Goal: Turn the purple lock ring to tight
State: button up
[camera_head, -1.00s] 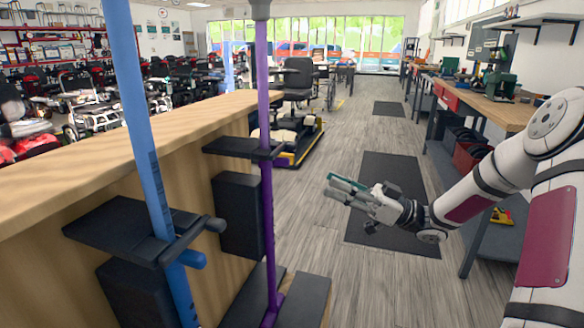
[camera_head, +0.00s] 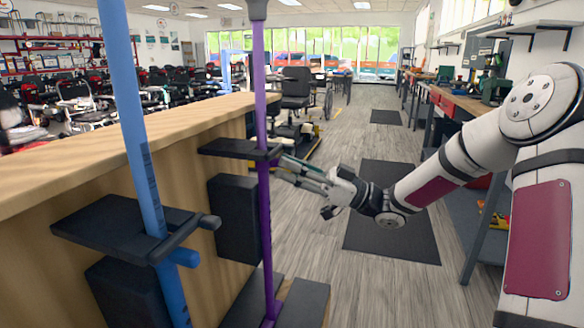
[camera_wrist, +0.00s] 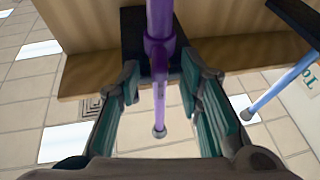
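A purple pole (camera_head: 263,215) stands upright in front of the wooden counter. In the wrist view a wider purple ring (camera_wrist: 158,45) sits around the purple pole, and a thinner purple length runs from it to a pale round end. My gripper (camera_head: 280,168) reaches in from the right beside the pole, just below the level of a black ledge. In the wrist view my gripper (camera_wrist: 165,85) is open, with a green-padded finger on each side of the pole. A gap shows on both sides, so the fingers do not appear to touch it.
A blue pole (camera_head: 145,150) with a black ledge (camera_head: 100,228) stands nearer, at left. A black ledge (camera_head: 228,148) and black box (camera_head: 236,218) are beside the purple pole. The wooden counter (camera_head: 60,165) lies behind. Open floor with a dark mat (camera_head: 390,235) is at right.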

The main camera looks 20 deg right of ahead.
grip_shut()
jog(key=shift+s+t, duration=0.1)
jog(key=shift+t, duration=0.2)
jog(key=shift+s+a+m+t+h+p, duration=0.15)
jog(key=shift+s+m+t+h+p, duration=0.1)
jog(key=shift+m+t+h+p, duration=0.55)
jog(key=shift+s+a+m+t+h+p, duration=0.2)
jog(key=shift+m+t+h, duration=0.35)
jog(key=shift+t, duration=0.55)
jog(key=shift+o, duration=0.3)
grip_release()
